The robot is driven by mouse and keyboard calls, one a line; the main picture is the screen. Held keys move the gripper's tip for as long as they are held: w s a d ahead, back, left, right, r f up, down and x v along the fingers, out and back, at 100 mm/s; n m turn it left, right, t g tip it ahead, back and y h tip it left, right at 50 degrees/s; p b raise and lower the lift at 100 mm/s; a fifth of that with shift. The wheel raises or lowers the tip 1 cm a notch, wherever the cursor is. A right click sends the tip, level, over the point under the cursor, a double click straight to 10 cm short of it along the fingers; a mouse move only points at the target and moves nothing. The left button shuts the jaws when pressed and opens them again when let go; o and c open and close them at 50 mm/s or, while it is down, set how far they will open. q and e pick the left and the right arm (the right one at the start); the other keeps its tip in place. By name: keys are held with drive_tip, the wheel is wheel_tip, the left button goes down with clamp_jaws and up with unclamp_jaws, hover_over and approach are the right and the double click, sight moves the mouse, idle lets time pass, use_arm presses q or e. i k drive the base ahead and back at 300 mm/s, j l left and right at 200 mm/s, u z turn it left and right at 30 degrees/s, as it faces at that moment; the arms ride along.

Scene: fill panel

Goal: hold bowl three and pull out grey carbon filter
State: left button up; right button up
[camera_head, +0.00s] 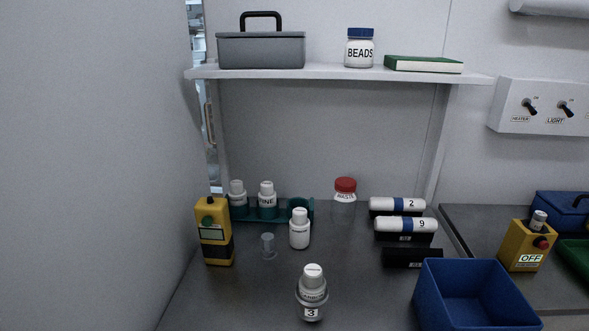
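Bowl three (311,312), a small clear or grey cup with a "3" label, stands upright on the dark bench near the front centre. A grey cartridge with a white cap, which looks like the carbon filter (313,279), sits upright in it, its upper part showing above the rim. Its lettering is too small to read surely. Neither of my grippers is in view.
A blue bin (470,293) stands to the right. Behind are a white bottle (299,229), a small clear cup (268,246), a yellow device (214,232), a teal rack (287,212) and cylinders on black holders (406,230). Bench beside bowl three is clear.

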sight(312, 285)
drive_tip(key=l+u, duration=0.15)
drive_tip(key=l, duration=0.55)
drive_tip(key=l+u, duration=0.1)
drive_tip(key=l, duration=0.55)
drive_tip(key=k, duration=0.05)
